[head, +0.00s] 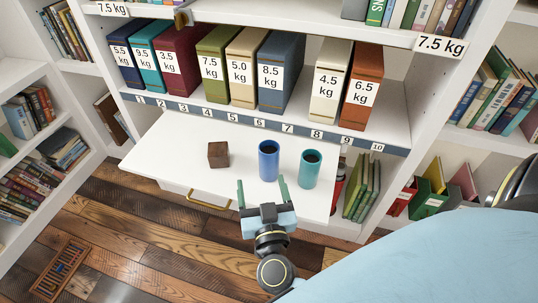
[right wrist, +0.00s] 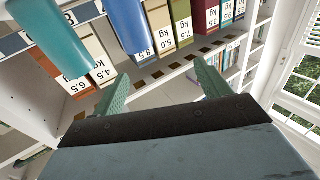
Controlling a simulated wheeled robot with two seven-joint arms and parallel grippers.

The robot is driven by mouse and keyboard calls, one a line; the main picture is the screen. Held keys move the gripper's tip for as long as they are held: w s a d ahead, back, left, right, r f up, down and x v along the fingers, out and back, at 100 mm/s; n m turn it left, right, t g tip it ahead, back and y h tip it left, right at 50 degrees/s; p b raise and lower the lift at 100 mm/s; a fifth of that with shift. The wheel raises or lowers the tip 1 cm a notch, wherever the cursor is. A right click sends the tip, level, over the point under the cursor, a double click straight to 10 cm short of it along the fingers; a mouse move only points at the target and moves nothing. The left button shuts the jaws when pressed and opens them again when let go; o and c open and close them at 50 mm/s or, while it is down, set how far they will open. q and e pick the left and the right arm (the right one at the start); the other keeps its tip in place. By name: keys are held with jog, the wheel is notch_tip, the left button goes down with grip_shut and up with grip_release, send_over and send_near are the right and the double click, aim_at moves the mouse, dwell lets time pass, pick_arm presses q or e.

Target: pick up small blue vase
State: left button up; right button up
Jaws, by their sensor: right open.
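The small blue vase (head: 268,162) stands upright on the pulled-out white shelf board (head: 160,150), its dark opening facing up. It also shows at the top of the right wrist view (right wrist: 127,22), cut off by the frame edge. A teal vase (head: 310,170) stands just right of it. My right gripper (head: 261,184) is open and empty, in front of and below the blue vase in the head view. Its two green fingers also show in the right wrist view (right wrist: 160,72), with nothing between them. My left gripper is not in view.
A small dark brown cube (head: 218,155) sits left of the blue vase. Behind, a shelf with a numbered strip (head: 246,121) holds several weight-labelled binders (head: 281,74). Bookshelves stand at both sides. The board's left part is clear.

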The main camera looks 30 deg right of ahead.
aim_at(269, 159)
jog(key=w+d+h, duration=0.1)
jog(key=d, duration=0.1)
jog(key=w+d+f+m+g+h, duration=0.1)
jog(key=w+d, duration=0.1)
jog(key=w+d+g+b, duration=0.1)
jog(key=w+d, duration=0.1)
jog(key=shift+f+m+h, duration=0.25)
jog(key=shift+m+h, duration=0.15)
jog(key=shift+w+d, duration=0.15)
jog(key=shift+w, duration=0.15)
jog(key=x, duration=0.1)
jog(key=b+x, duration=0.2)
jog(key=x, duration=0.1)
jog(key=shift+w+a+f, duration=0.15)
jog(key=shift+a+f, duration=0.1)
jog(key=shift+a, duration=0.05)
jog(key=shift+w+d, duration=0.3)
jog(key=shift+w, duration=0.15)
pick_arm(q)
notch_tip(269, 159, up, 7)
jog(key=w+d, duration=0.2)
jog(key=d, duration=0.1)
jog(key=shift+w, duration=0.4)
pick_arm(e)
jog(key=shift+r, duration=0.1)
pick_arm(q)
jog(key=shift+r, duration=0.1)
pick_arm(e)
jog(key=shift+c, duration=0.2)
